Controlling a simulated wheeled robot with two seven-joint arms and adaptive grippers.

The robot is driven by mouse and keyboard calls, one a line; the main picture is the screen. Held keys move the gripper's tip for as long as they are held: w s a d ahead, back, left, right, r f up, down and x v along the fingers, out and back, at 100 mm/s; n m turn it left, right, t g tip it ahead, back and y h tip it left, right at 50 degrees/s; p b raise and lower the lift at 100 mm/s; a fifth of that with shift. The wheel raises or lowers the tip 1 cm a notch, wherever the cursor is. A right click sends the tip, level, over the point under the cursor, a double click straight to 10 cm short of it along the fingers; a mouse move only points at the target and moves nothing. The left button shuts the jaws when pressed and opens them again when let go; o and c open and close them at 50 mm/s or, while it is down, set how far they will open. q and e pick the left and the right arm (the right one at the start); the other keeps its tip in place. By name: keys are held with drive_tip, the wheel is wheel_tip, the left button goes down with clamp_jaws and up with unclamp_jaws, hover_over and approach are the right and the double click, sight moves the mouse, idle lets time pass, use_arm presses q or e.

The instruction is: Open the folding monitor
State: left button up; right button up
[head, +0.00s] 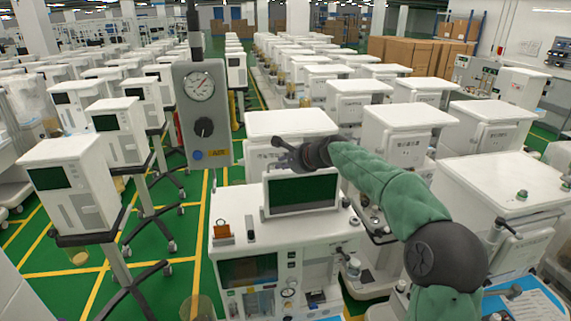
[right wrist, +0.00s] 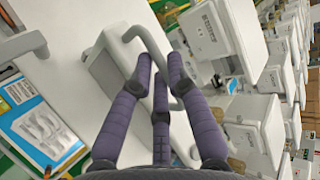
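The folding monitor (head: 302,190) is a dark green screen in a white frame, standing upright on top of the white anaesthesia cart (head: 262,241) in the head view. My right gripper (head: 285,155) is just above and behind the monitor's top edge, its dark fingers pointing left. In the right wrist view, its purple-grey fingers (right wrist: 160,62) are apart around a thin curved grey bar (right wrist: 160,47). I cannot tell whether they touch it. The bar runs beside a white box-like part with a grey panel (right wrist: 107,72). My left gripper is not in view.
A grey gauge box (head: 203,112) on a pole stands left of the monitor. White carts (head: 405,140) crowd behind and to the right. Monitors on stands (head: 72,190) line the left. Green floor with yellow lines (head: 185,255) is clear between.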

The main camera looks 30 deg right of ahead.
drive_tip(key=o, duration=0.3)
wheel_tip(320, 180, up, 2)
drive_tip(key=shift+w+d, duration=0.1)
drive_tip(key=shift+w+a, duration=0.1)
drive_tip(key=shift+a, duration=0.15)
drive_tip(key=shift+d+f, duration=0.1)
drive_tip(key=shift+d, duration=0.2)
drive_tip(key=shift+s+d+r, duration=0.15)
drive_tip(key=shift+s+r, duration=0.05)
drive_tip(key=shift+s, duration=0.15)
drive_tip(key=v, duration=1)
drive_tip(key=shift+s+a+f, duration=0.3)
drive_tip(key=shift+s+f, duration=0.05)
drive_tip(key=shift+s, duration=0.05)
drive_tip(key=shift+s, duration=0.25)
drive_tip(key=shift+w, duration=0.15)
